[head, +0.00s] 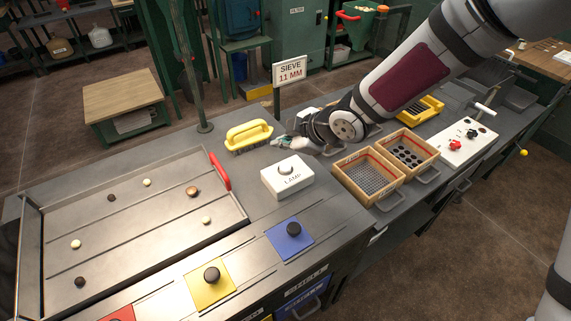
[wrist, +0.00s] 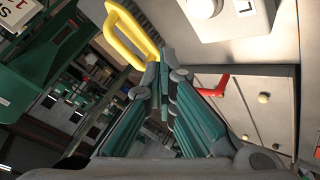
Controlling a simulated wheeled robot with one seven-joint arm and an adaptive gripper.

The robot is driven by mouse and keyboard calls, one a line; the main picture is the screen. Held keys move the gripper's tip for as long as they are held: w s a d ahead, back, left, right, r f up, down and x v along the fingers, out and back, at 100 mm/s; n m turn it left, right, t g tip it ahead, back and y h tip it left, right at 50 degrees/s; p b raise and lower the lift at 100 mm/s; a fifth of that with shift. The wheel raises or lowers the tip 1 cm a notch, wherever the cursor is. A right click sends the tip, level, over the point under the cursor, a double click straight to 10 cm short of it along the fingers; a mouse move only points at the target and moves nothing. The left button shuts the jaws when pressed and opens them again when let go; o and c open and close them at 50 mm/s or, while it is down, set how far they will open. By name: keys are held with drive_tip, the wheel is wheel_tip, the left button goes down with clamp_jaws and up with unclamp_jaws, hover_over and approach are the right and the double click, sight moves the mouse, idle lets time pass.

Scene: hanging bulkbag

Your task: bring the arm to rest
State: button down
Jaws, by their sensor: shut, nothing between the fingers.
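My gripper (head: 284,142) hangs over the grey workbench between the yellow-handled tool (head: 249,136) and the white lamp box (head: 287,177). Its fingers are shut with nothing between them. In the wrist view my gripper (wrist: 163,85) points toward the yellow handle (wrist: 133,38), which lies just past the fingertips. I cannot tell whether they touch. My arm reaches in from the upper right in the head view.
Two wooden sieve boxes (head: 369,197) and a white control panel (head: 463,142) stand to the right. A sign reading "SIEVE 11 MM" (head: 290,72) rises behind my gripper. A tray with a red handle (head: 219,171) holds several small balls. Yellow (head: 194,289) and blue (head: 274,241) knobbed plates lie in front.

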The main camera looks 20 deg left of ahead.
drive_tip(key=s+d+r+m+t+h, duration=0.15)
drive_tip(key=d+r+m+h, duration=0.45)
drive_tip(key=d, duration=0.6)
drive_tip(key=s+d+r+m+t+h, duration=0.15)
drive_tip(key=d+r+m, duration=0.25)
drive_tip(key=d+r, duration=0.6)
drive_tip(key=s+d+r+m, duration=0.1)
drive_tip(key=s+d+m, duration=0.2)
drive_tip(key=s, duration=0.4)
drive_tip(key=s+d+r+m+g, duration=0.1)
drive_tip(key=s+d+m, duration=0.3)
drive_tip(key=s, duration=0.3)
drive_tip(key=s+d+r+m+g, duration=0.1)
drive_tip(key=s+d+m, duration=0.3)
drive_tip(key=s, duration=0.3)
drive_tip(key=shift+d+r, duration=0.35)
drive_tip(key=shift+d, duration=0.3)
drive_tip(key=shift+s+a+h, duration=0.1)
drive_tip(key=shift+a+h, duration=0.05)
drive_tip(key=shift+h, duration=0.1)
